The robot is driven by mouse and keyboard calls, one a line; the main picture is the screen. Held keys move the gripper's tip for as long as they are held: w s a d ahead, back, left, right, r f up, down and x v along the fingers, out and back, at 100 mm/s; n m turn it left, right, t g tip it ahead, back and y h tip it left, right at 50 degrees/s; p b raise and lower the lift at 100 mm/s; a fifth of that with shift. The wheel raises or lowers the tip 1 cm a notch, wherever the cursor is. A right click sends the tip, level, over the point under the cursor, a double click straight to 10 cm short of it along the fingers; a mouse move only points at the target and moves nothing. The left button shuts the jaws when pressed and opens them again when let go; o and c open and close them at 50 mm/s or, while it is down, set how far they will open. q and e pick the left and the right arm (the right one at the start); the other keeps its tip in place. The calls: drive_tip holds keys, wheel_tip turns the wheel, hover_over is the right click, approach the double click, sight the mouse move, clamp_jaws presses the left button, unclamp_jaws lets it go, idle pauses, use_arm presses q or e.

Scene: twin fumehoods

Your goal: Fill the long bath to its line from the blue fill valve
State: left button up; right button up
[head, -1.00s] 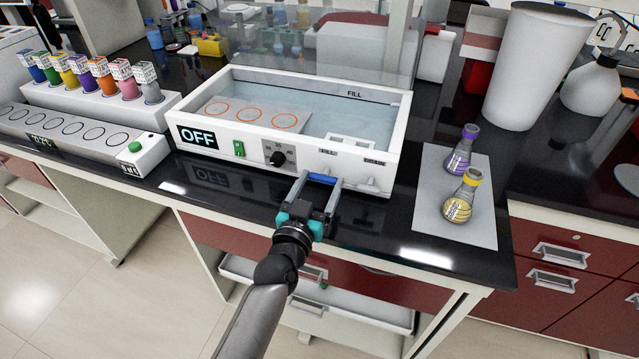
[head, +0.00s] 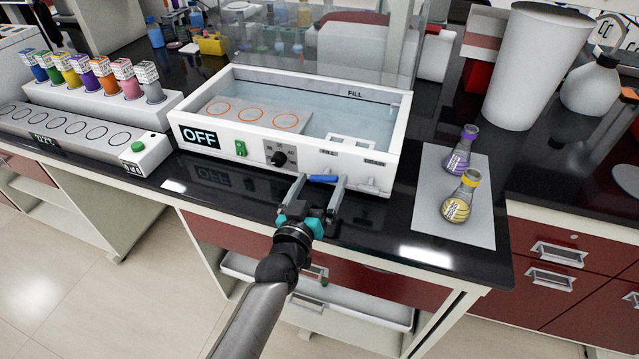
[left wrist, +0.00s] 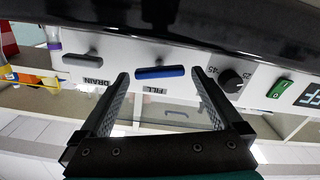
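The long bath (head: 305,156) is a white open tank with pale bluish water in it. A FILL mark (head: 354,94) shows on its inner back wall; I cannot tell exactly how the water stands to the line. The blue fill valve (head: 323,179) is a bar handle low on the front panel, above its FILL label in the left wrist view (left wrist: 160,72). My left gripper (head: 319,184) is open, its fingers on either side of the blue handle with gaps at both ends. The grey drain handle (left wrist: 82,60) is beside it. My right gripper is not in view.
The panel's display reads OFF (head: 199,137), with a green switch (head: 240,148) and a black dial (head: 278,158). A grey mat (head: 475,222) with purple and yellow flasks lies right of the bath. A rack of coloured bottles (head: 90,100) stands left.

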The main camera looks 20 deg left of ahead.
use_arm(q)
drive_tip(key=s+p, duration=0.1)
drive_tip(key=s, duration=1.4)
drive_tip(key=shift+a, duration=0.25)
drive_tip(key=shift+s, duration=0.1)
drive_tip(key=s+f+m+g, duration=0.1)
drive_tip(key=s+f+g, duration=0.2)
drive_tip(key=f, duration=0.7)
drive_tip(key=s+d+f+m+g+h+b, duration=0.1)
drive_tip(key=s+f+g, duration=0.25)
drive_tip(key=f, duration=0.65)
drive_tip(key=s+f+m+g, duration=0.1)
drive_tip(key=s+f+g, duration=0.15)
drive_tip(key=f, duration=0.75)
drive_tip(key=s+a+f+m+g, duration=0.1)
drive_tip(key=s+a+f+g, duration=0.1)
drive_tip(key=s+f+g, duration=0.2)
drive_tip(key=s+a+f+m+g+y+b, duration=0.1)
drive_tip(key=s+f+g, duration=0.3)
drive_tip(key=s+f, duration=0.6)
drive_tip(key=s+a, duration=0.1)
drive_tip(key=s, duration=0.6)
drive_tip(key=shift+s+a+y+b, duration=0.3)
drive_tip(key=shift+s+a, duration=0.1)
